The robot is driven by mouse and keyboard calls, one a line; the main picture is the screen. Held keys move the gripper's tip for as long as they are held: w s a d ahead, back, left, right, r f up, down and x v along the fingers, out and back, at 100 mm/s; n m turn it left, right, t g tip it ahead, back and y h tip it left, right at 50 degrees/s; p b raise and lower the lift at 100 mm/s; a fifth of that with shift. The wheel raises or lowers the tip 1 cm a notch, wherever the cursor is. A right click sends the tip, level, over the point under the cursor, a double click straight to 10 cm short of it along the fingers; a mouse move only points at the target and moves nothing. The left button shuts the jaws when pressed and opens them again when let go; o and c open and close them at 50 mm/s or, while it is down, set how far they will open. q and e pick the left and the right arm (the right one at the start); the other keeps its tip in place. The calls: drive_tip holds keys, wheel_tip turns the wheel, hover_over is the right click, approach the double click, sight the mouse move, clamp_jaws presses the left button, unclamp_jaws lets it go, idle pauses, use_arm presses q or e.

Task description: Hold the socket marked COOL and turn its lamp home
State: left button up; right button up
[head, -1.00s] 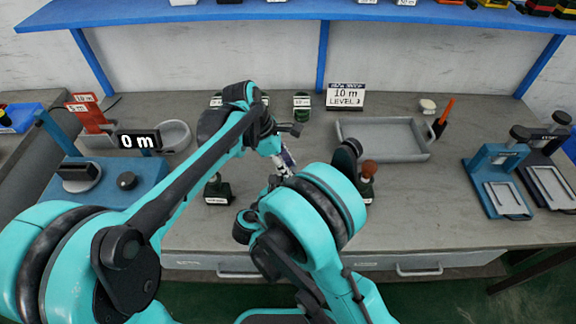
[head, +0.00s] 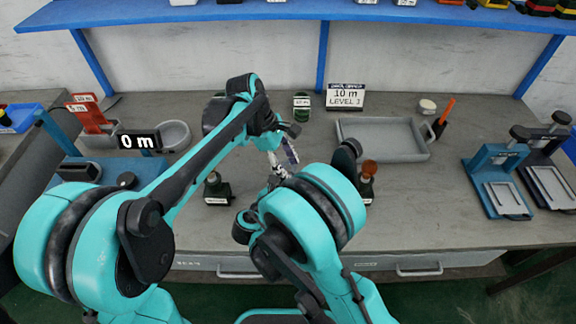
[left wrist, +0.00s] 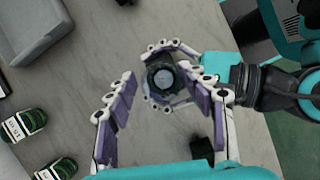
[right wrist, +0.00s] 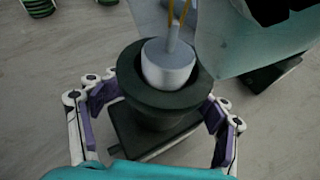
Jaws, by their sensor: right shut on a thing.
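A dark green socket (right wrist: 150,100) with a wide round collar stands on a square base in the right wrist view. A lamp sits in its mouth, showing a pale grey cap (right wrist: 168,65) and yellow wires above. My right gripper (right wrist: 156,104) is shut on the socket, its fingers on either side below the collar. In the left wrist view the socket and lamp (left wrist: 163,76) show from above. My left gripper (left wrist: 168,84) is open, its fingers apart on either side of the lamp. In the head view my left gripper (head: 289,152) hangs over the socket, which my arms hide. No COOL marking is legible.
Another dark socket (head: 216,189) stands left of my grippers, and one with an orange-brown top (head: 368,171) stands to the right. A grey tray (head: 385,150), a green jar (head: 302,106) and a sign (head: 345,97) are further back.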

idle(0.3)
use_arm(q)
drive_tip(key=v, duration=0.8)
drive_tip(key=d+f+n, duration=0.1)
drive_tip(key=f, duration=0.1)
drive_tip(key=d+f+n+t, duration=0.1)
drive_tip(key=f+n, duration=0.1)
drive_tip(key=f, duration=0.1)
drive_tip(key=d+f+n, duration=0.1)
drive_tip(key=f+n, duration=0.1)
drive_tip(key=f, duration=0.1)
drive_tip(key=shift+s+d+t, duration=0.1)
drive_tip(key=shift+s+t, duration=0.3)
idle(0.4)
